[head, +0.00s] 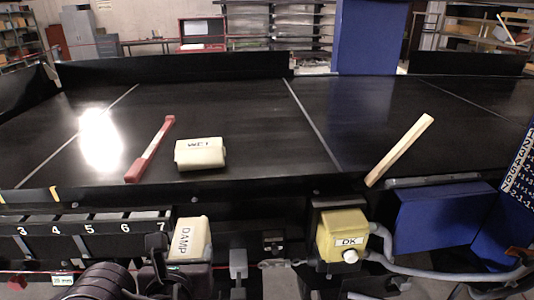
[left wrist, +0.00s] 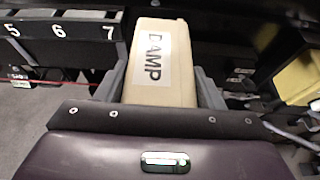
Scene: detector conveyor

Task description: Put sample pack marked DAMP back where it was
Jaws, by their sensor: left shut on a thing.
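The sample pack marked DAMP (head: 193,240) is a cream block with a white label. My left gripper (head: 187,262) is shut on it and holds it in front of the belt's near edge, just right of the slot numbered 7. In the left wrist view the pack (left wrist: 160,62) stands out lengthwise between the grey fingers, label facing the camera. A row of numbered slots (head: 92,226) runs along the near side, with 3 to 7 readable. Slots 5, 6 and 7 show left of the pack in the left wrist view (left wrist: 62,32). My right gripper is not in view.
On the black belt (head: 250,105) lie another cream pack (head: 200,153) with a label, a red-and-cream stick (head: 150,150) and a pale wooden bar (head: 400,150). A yellow box marked OK (head: 343,232) with a white knob and grey hoses stands right of the held pack.

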